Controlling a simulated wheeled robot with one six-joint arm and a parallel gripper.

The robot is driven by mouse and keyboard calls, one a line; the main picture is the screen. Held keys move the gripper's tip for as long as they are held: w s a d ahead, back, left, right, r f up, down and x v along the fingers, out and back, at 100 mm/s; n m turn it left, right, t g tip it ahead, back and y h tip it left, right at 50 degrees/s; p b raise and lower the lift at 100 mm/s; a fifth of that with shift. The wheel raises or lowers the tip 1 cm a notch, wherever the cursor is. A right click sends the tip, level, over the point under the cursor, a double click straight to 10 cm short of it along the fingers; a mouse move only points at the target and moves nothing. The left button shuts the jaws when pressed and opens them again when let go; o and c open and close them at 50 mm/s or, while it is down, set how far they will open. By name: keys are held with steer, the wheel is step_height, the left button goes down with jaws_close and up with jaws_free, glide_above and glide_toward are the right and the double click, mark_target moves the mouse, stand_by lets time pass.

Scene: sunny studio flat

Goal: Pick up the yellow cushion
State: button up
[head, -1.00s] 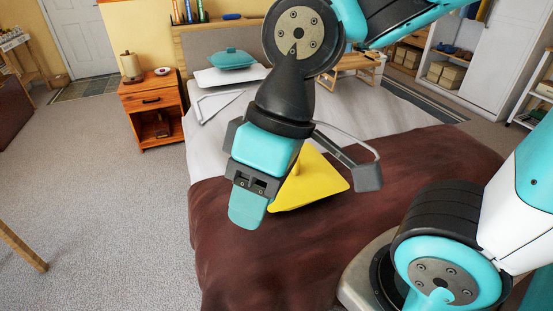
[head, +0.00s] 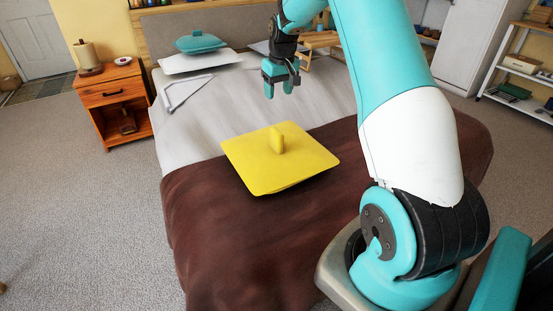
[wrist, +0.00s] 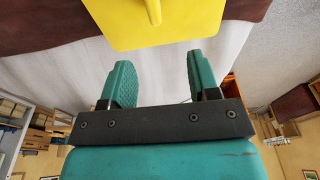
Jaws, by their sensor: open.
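The yellow cushion (head: 265,172) lies flat on the bed, partly on the dark brown blanket and partly on the white sheet. It is square, with a raised yellow tab standing up at its middle. In the wrist view the cushion (wrist: 150,25) shows at the top, beyond the fingertips. My gripper (head: 280,90) is open and empty above the white part of the bed, behind the cushion and apart from it. In the wrist view my gripper (wrist: 158,75) has its two teal fingers spread with nothing between them.
A teal cushion-like item (head: 201,42) rests on a white pillow (head: 200,62) at the head of the bed. A white triangular frame (head: 186,91) lies on the sheet. A wooden nightstand (head: 114,98) stands left of the bed. Grey carpet (head: 80,200) is clear at left.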

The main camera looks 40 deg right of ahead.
glide_toward(277, 130)
steer(key=f, duration=0.5)
steer(key=shift+w+a+f, duration=0.15)
steer(key=shift+a+f, duration=0.1)
steer(key=f, duration=0.3)
steer(key=w+f, duration=0.1)
steer(key=f, duration=0.1)
steer(key=shift+w+d+p, duration=0.1)
steer(key=shift+d+p, duration=0.2)
jaws_close()
